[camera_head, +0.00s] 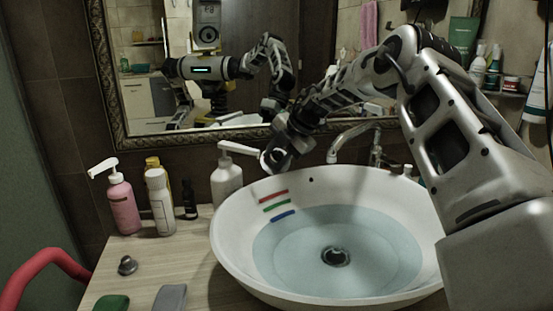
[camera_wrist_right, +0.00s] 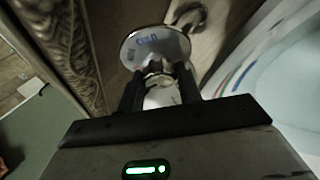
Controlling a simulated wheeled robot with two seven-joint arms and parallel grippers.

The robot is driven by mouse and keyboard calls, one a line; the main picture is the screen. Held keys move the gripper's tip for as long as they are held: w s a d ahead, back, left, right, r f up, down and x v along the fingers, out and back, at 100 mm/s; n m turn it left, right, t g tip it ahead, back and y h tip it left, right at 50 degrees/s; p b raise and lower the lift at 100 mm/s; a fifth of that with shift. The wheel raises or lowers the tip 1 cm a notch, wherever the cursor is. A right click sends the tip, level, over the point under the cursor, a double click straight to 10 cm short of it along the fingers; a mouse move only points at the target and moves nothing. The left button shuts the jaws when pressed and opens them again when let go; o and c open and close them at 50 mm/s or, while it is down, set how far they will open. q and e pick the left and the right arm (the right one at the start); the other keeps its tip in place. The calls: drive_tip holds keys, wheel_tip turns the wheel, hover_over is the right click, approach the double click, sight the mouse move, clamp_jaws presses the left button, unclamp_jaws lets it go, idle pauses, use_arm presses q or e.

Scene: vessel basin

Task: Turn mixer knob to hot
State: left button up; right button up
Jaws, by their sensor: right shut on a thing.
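The mixer knob shows in the right wrist view as a pale round disc (camera_wrist_right: 150,46) with blue lettering, which looks like a "cold" mark, and darker marks at its left. My right gripper (camera_wrist_right: 160,88) is shut on the knob's stem in front of the disc. In the head view my right gripper (camera_head: 280,157) is at the wall below the mirror, behind the basin's left rim. It hides most of the knob there. The knob's exact turn is hard to read. My left gripper is not directly in view.
The white basin (camera_head: 228,235) holds water and red, green and blue strips. A metal faucet (camera_head: 345,138) stands right of my gripper. A white pump bottle (camera_head: 226,180) is close at its left. A pink bottle (camera_head: 123,208) and others stand further left. The mirror (camera_head: 150,100) hangs behind.

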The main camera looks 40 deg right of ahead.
idle(0.4)
drive_tip(key=o, duration=1)
drive_tip(key=b+v, duration=0.1)
drive_tip(key=v, duration=1.5)
drive_tip(key=shift+a, duration=0.1)
drive_tip(key=shift+s+f, duration=0.1)
drive_tip(key=shift+f, duration=0.05)
